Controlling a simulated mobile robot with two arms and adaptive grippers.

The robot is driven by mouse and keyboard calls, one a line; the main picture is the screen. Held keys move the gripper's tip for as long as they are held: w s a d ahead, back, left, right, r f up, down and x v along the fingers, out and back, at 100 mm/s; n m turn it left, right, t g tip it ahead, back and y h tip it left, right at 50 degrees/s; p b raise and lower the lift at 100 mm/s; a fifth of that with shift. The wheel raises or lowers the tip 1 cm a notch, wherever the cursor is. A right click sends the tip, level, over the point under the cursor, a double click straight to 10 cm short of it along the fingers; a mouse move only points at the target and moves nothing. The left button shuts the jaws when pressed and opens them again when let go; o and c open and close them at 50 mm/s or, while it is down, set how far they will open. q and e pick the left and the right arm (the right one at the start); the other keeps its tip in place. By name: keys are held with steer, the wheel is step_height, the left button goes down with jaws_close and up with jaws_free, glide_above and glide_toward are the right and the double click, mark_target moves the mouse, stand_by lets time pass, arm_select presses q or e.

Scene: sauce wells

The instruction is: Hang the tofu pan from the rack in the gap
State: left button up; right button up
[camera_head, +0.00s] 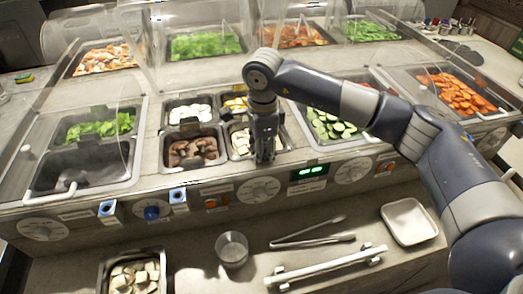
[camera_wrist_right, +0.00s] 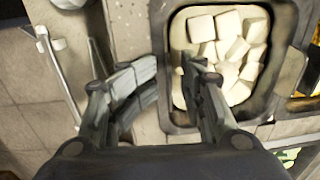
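The pan of cream-white cubes, which look like tofu (camera_head: 240,141), sits in the front right of a block of small pans in the head view. It also shows in the right wrist view (camera_wrist_right: 228,50), with a dark rim. My right gripper (camera_head: 264,158) points down at this pan's front right side and hides part of it. In the wrist view my right gripper (camera_wrist_right: 167,75) is open: one finger is over the pan, the other outside its near wall. I cannot tell whether either touches. A white rail (camera_head: 325,268), possibly the rack, lies on the front counter.
A pan of pale chunks (camera_head: 133,277), a cup (camera_head: 232,250), tongs (camera_head: 312,240) and a white tray (camera_head: 409,221) stand on the front counter. Cucumber (camera_head: 330,124) lies right of the gripper, brown food (camera_head: 193,152) left. Clear guards (camera_head: 200,35) stand behind. A dark empty area (camera_head: 85,165) is at left.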

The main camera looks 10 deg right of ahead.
steer(key=shift+r, duration=0.45)
step_height(320, 180, up, 11)
steer(key=shift+s, duration=0.4)
